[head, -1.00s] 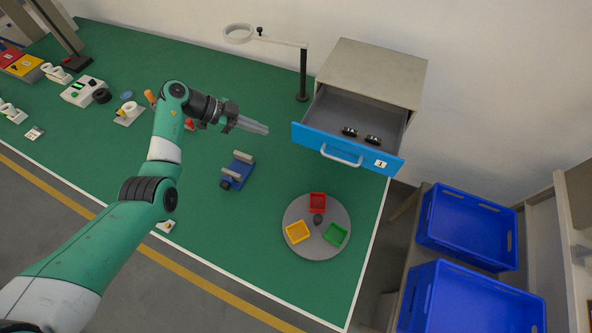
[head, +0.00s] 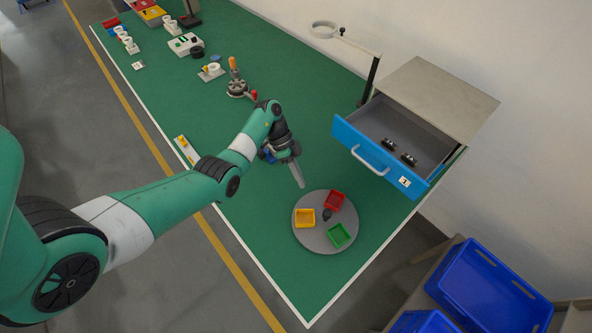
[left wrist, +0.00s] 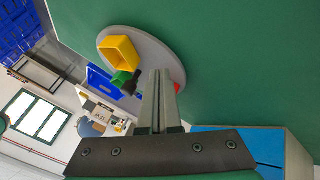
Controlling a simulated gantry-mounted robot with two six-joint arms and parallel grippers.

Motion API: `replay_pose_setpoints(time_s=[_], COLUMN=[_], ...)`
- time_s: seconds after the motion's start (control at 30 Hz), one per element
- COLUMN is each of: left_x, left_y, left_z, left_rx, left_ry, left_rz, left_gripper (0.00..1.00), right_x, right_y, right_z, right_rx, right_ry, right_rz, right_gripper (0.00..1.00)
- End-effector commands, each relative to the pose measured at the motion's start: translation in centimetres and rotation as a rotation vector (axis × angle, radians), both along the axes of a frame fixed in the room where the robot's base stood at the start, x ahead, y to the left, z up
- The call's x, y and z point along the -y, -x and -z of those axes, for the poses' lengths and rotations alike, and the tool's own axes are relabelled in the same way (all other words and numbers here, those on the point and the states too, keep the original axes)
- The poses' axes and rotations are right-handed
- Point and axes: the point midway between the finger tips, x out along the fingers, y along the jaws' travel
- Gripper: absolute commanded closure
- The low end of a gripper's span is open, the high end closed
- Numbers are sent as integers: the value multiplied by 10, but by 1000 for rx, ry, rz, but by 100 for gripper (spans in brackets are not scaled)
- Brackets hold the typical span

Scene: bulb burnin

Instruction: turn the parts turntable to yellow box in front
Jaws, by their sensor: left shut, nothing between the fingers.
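The parts turntable (head: 312,240) is a grey disc on the green table, with a dark centre knob (head: 327,214). It carries a yellow box (head: 305,218) at its left, a red box (head: 335,200) at the upper right and a green box (head: 339,235) at the lower right. In the left wrist view the yellow box (left wrist: 119,52) and green box (left wrist: 121,79) show; the red box is mostly hidden behind the fingers. My left gripper (head: 301,184) is shut and empty, above the table just beyond the disc's upper-left rim. My right gripper is not in view.
An open blue-fronted drawer (head: 376,160) with two dark parts juts out behind the turntable. A lamp or magnifier stand (head: 370,80) stands at the back. Blue crates (head: 490,285) are at the lower right. The table is clear in front of the disc.

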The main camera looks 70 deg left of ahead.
Motion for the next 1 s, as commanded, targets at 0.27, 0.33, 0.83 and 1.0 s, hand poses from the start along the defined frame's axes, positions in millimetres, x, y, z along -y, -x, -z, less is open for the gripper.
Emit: replay_pose_setpoints(time_s=[0.27,0.33,0.83,1.0], left_x=[38,46,57,60], left_y=[1,4,9,8], left_z=[26,27,27,25], left_rx=[2,2,1,1], left_ry=[-1,-1,-1,-1], left_rz=[2,2,1,-9], left_gripper=[100,100,100,100], right_x=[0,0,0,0], right_y=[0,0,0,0], right_z=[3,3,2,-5], right_rx=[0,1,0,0], right_ry=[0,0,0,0], right_rz=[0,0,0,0], right_gripper=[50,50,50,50])
